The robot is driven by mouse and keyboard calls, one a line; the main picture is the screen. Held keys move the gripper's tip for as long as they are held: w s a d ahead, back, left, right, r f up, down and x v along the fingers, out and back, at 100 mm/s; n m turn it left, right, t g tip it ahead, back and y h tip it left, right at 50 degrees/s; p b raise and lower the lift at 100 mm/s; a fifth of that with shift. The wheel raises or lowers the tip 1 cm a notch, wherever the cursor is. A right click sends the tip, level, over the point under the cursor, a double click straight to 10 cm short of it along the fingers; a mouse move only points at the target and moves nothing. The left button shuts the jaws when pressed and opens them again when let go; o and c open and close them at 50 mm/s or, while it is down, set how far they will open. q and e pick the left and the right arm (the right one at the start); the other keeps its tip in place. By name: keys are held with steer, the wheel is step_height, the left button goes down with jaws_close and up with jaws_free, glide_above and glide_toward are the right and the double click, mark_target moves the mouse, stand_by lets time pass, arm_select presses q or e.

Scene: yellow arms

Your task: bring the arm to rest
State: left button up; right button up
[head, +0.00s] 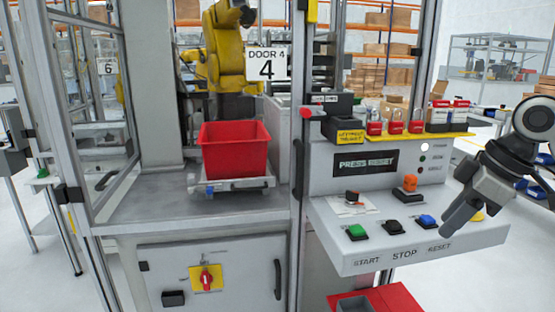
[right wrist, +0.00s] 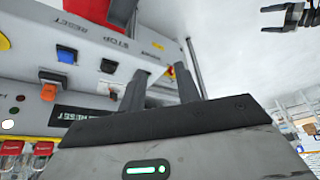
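My right gripper (head: 458,218) is at the right end of the sloped control panel (head: 350,240), near the RESET label. It hides part of a yellow button (head: 478,216). In the right wrist view, my right gripper's two dark fingers (right wrist: 160,85) stand apart with nothing between them. I cannot tell whether they touch the panel. My left gripper does not show in the head view. A dark two-pronged gripper (right wrist: 285,14), which looks like my left one, shows at the upper right of the right wrist view, with its prongs apart and empty.
The panel carries green (head: 356,232), black (head: 392,227) and blue (head: 427,221) buttons, and an orange switch (head: 410,184). Red padlocks (head: 395,127) stand on a yellow shelf above. A red bin (head: 234,149) sits in the cell at left. A red box (head: 378,300) is below the panel.

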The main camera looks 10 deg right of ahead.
steer(key=a+f+m+t+y, duration=0.1)
steer(key=a+f, duration=0.4)
steer(key=f, duration=0.4)
steer(key=w+a+f+m+t, duration=0.1)
steer(key=a+f, duration=0.4)
steer(key=f, duration=0.4)
steer(key=a+f+t+y, duration=0.1)
steer(key=a+f, duration=0.4)
steer(key=f, duration=0.4)
steer(key=s+a+f+m+t+h, duration=0.1)
steer(key=s+f+m+t, duration=0.1)
steer(key=s+f, duration=0.3)
steer(key=s+a+f+m+t+h, duration=0.1)
steer(key=s+f, duration=0.5)
steer(key=s, duration=0.7)
steer(key=shift+a+f+m+t+h, duration=0.35)
steer(key=shift+a+m, duration=0.4)
steer(key=shift+m, duration=0.45)
